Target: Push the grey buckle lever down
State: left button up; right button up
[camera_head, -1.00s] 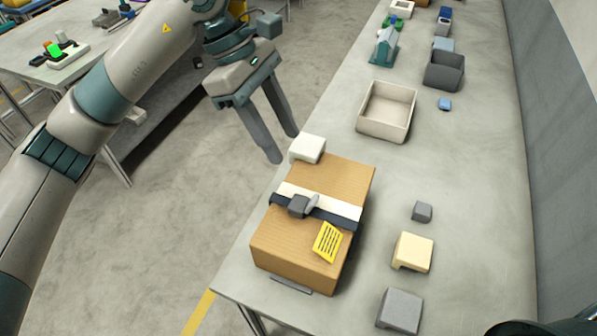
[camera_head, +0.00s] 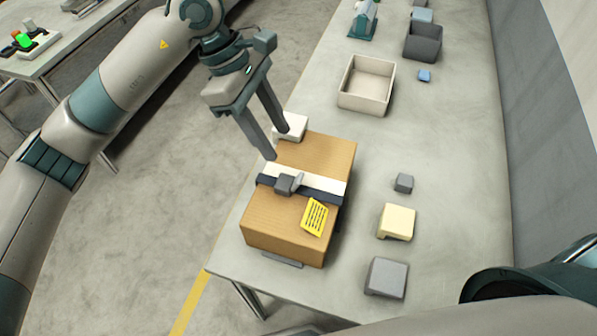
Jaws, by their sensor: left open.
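A cardboard box (camera_head: 277,224) stands near the left edge of the grey worktable. A white band and a dark strap (camera_head: 325,193) cross its top. A dark grey buckle (camera_head: 285,185) sits on the strap, with a lighter grey lever (camera_head: 298,180) sticking up at its right side. My left gripper (camera_head: 276,144) is open and empty, fingers pointing down at the box's far left corner, just beyond the buckle. It appears apart from the lever; exact height is hard to tell. My right gripper is out of view; part of my right arm shows at lower right.
A white block (camera_head: 292,125) stands at the box's far left corner, close to my fingers. A yellow label (camera_head: 315,216) is on the box. Right of it are small grey (camera_head: 404,183), cream (camera_head: 397,221) and grey (camera_head: 386,277) blocks. An open beige tray (camera_head: 366,83) stands farther back.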

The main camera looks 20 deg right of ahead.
aim_at(298, 176)
pick_arm(q)
jog(key=p+x, duration=0.5)
jog(key=x, duration=0.7)
jog(key=shift+s+d, duration=0.1)
jog(key=shift+d, duration=0.05)
jog(key=shift+d+f, duration=0.1)
jog(key=shift+f, duration=0.4)
jog(key=c, duration=1.1)
jog(key=shift+o, duration=0.2)
